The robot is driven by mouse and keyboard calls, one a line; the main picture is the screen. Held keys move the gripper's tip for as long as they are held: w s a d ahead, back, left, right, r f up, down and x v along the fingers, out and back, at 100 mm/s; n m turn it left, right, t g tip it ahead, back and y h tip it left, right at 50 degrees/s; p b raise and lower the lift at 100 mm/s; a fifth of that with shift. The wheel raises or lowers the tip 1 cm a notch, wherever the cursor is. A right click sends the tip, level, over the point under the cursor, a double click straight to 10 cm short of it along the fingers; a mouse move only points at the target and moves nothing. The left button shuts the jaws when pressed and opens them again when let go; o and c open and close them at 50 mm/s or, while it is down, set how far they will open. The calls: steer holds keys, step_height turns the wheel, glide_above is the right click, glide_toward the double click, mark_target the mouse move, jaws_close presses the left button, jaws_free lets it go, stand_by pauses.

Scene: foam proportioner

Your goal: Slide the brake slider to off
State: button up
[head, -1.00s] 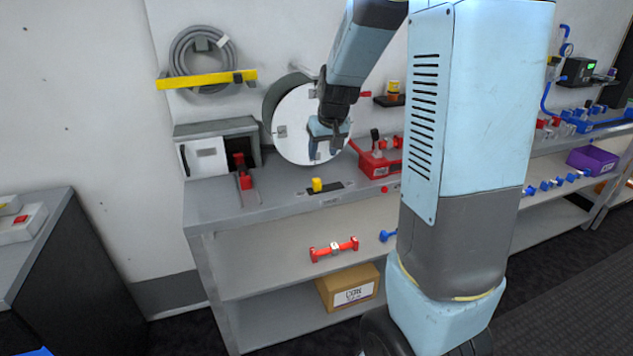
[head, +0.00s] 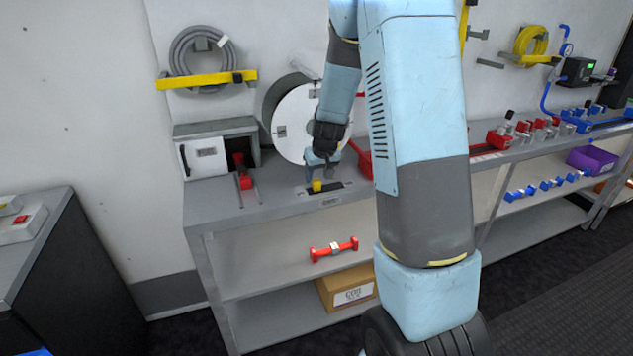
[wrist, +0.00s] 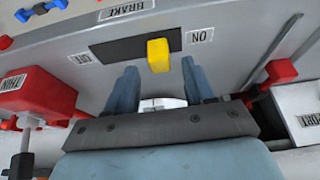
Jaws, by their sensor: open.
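The yellow brake slider (head: 317,186) stands in a dark slot plate (head: 338,187) on the grey bench top, near the slot's left end. In the wrist view the slider (wrist: 159,55) is nearer the ON label (wrist: 200,35) than the OFF label (wrist: 79,58). A BRAKE label (wrist: 126,10) lies beside the slot. My gripper (head: 322,175) is just above the slider, pointing down. In the wrist view my gripper (wrist: 159,72) is open, with the slider showing between its two fingertips and a gap on each side. Whether the fingers reach down around it I cannot tell.
A white reel (head: 297,122) stands behind my gripper. A red handle (head: 243,172) is to the left, by a grey box (head: 207,153). A red block labelled THIN (wrist: 38,95) is near my gripper in the wrist view. The bench front edge is close to the slot.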

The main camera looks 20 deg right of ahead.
mark_target(317, 180)
steer(key=shift+x, duration=1.85)
steer(key=shift+c, duration=0.5)
jaws_close()
